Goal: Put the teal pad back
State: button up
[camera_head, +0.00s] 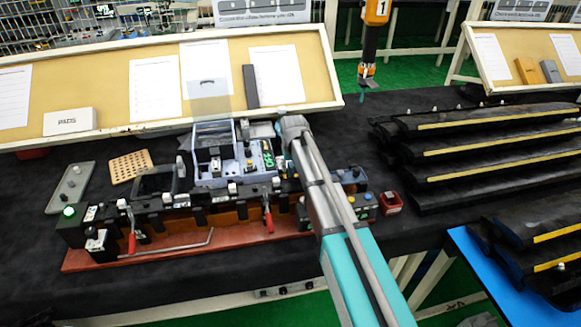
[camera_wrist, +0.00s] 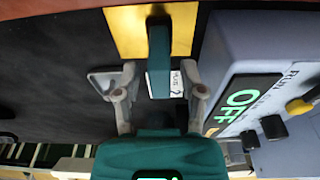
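In the wrist view a narrow dark-teal block, which looks like the teal pad (camera_wrist: 160,48), stands over a yellow square (camera_wrist: 125,32). A white label with small dark marks (camera_wrist: 160,84) lies at its near end; I cannot read it. My gripper (camera_wrist: 160,78) has its two grey fingers spread on either side of the label and the pad's near end. A gap shows on the left; on the right the finger is close to the label, and I cannot tell whether it touches. In the head view my arm hides the gripper tips and the pad.
A grey box with a lit OFF display (camera_wrist: 243,98) stands close to the right finger in the wrist view. In the head view a fixture with red-handled clamps (camera_head: 190,225) fills the bench front. A white box marked PADS (camera_head: 70,121) is at left. Black trim strips (camera_head: 480,140) lie at right.

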jog(key=shift+r, duration=0.15)
dwell(0.3)
notch_tip(320, 180, up, 12)
jog(key=s+p, duration=0.1)
jog(key=p, duration=1.1)
jog(key=shift+s+d, duration=0.25)
jog(key=shift+s, duration=0.1)
jog(key=shift+m+g, duration=0.4)
jog(key=shift+m, duration=0.4)
jog(key=s+d, duration=0.3)
jog(key=d, duration=0.1)
jog(key=s+d, duration=0.8)
jog(key=shift+s+d+f, duration=0.1)
jog(key=shift+d+f, duration=0.1)
jog(key=shift+d, duration=0.1)
jog(key=s+d+m+g, duration=0.1)
jog(key=s+d, duration=0.8)
jog(key=s, duration=0.3)
jog(key=shift+s+d+m, duration=0.3)
jog(key=shift+s, duration=0.05)
